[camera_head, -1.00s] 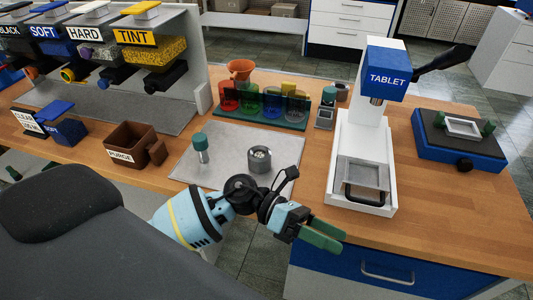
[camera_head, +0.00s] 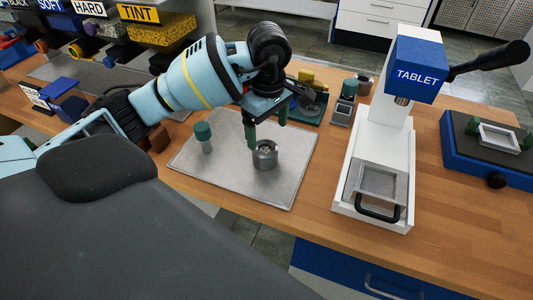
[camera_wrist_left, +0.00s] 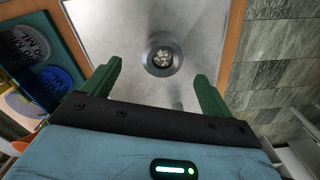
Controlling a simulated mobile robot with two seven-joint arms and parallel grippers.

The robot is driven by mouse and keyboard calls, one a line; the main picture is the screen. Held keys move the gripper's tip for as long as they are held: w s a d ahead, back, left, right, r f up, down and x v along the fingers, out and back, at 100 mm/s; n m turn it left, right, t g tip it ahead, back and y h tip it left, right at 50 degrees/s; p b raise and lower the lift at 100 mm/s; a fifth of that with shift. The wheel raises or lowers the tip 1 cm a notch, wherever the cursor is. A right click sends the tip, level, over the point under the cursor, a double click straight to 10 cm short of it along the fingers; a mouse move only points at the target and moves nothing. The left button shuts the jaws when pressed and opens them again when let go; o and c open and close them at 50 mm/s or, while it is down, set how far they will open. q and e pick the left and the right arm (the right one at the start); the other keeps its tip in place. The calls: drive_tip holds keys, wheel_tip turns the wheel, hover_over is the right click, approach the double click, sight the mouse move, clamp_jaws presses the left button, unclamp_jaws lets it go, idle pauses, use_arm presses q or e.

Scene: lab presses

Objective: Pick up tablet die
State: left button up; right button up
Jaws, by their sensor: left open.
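The tablet die, a short grey metal cylinder with a pattern in its top (camera_head: 265,155), stands upright on the grey metal mat (camera_head: 240,187). In the left wrist view the die (camera_wrist_left: 162,55) shows from above, just beyond and between the fingertips. My left gripper (camera_head: 267,136) is open and empty, its green fingers pointing down above and slightly behind the die. The wrist view shows the two spread fingers (camera_wrist_left: 158,70) with a gap wider than the die. I cannot tell their exact height over it. My right gripper is not in view.
A green-capped metal piece (camera_head: 203,137) stands on the mat, left of the die. The white and blue tablet press (camera_head: 384,140) stands to the right, and a blue device (camera_head: 478,160) beyond it.

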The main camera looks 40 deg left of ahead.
sight(265, 149)
use_arm(q)
drive_tip(key=shift+f, duration=1.3)
drive_tip(key=f, duration=0.4)
drive_tip(key=shift+s+a+p, duration=0.25)
drive_tip(key=shift+s+p, duration=0.05)
drive_tip(key=shift+f, duration=0.6)
drive_tip(key=c, duration=1.3)
drive_tip(key=shift+c, duration=0.5)
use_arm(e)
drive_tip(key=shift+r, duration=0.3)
use_arm(q)
drive_tip(key=shift+w+r, duration=0.1)
